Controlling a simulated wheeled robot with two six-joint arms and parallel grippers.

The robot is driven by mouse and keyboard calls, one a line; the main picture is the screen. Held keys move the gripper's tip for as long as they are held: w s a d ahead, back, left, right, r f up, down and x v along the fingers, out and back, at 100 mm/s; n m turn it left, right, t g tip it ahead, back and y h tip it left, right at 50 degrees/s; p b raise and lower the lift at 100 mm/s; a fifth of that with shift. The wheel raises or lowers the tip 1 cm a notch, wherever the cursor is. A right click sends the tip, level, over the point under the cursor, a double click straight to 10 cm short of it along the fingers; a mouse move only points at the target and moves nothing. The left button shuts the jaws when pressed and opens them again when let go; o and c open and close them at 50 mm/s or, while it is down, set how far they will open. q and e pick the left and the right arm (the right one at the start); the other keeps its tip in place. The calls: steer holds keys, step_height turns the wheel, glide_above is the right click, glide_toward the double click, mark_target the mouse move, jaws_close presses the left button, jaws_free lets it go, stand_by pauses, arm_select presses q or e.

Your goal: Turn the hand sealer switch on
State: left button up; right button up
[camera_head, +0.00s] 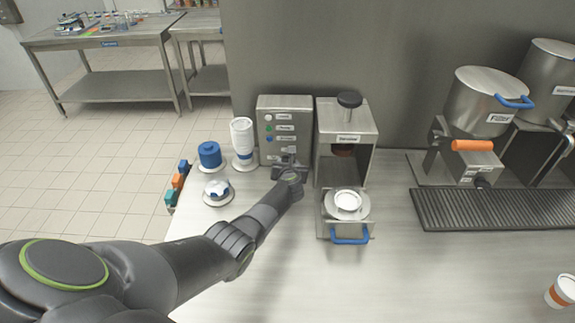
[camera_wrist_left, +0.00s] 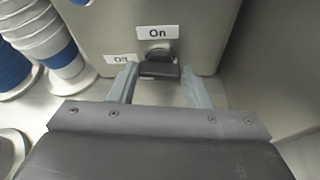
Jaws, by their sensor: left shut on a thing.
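The hand sealer (camera_head: 368,125) is a steel press with a black knob on top, and a white cup (camera_head: 348,200) sits in its holder in front. Beside it stands a steel control box (camera_head: 285,104) with small coloured lamps. In the left wrist view a black switch (camera_wrist_left: 160,70) sits low on the box face, below an "On" label (camera_wrist_left: 157,32) and right of an "Off" label (camera_wrist_left: 121,59). My left gripper (camera_head: 290,170) is at the box's lower front, its fingers (camera_wrist_left: 160,88) around the switch. I cannot tell which label the switch points to. My right gripper is out of view.
A stack of white cups (camera_head: 242,138) and a blue stack (camera_head: 209,154) stand left of the box. Steel pots (camera_head: 484,100) and a drip grate (camera_head: 480,209) are at the right. A cup (camera_head: 562,291) is at the lower right. The front counter (camera_head: 420,280) is clear.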

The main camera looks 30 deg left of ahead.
arm_select(q)
steer(key=shift+w+d+f+m+g+y+b, duration=0.1)
steer(key=shift+d+m+g+y+b, duration=0.1)
steer(key=shift+m+y+b, duration=0.55)
steer(key=shift+w+d+f+m+g+y+b, duration=0.15)
steer(key=shift+m+y+b, duration=0.3)
steer(key=shift+m, duration=0.6)
steer(key=shift+s, duration=0.1)
steer(key=o, duration=1)
steer(key=shift+r, duration=0.1)
steer(key=shift+s+d+r+p, duration=0.25)
steer(key=shift+s+d+p, duration=0.1)
steer(key=p+v, duration=0.2)
steer(key=v, duration=1.4)
steer(key=shift+s+d+f, duration=0.1)
steer(key=shift+s, duration=0.05)
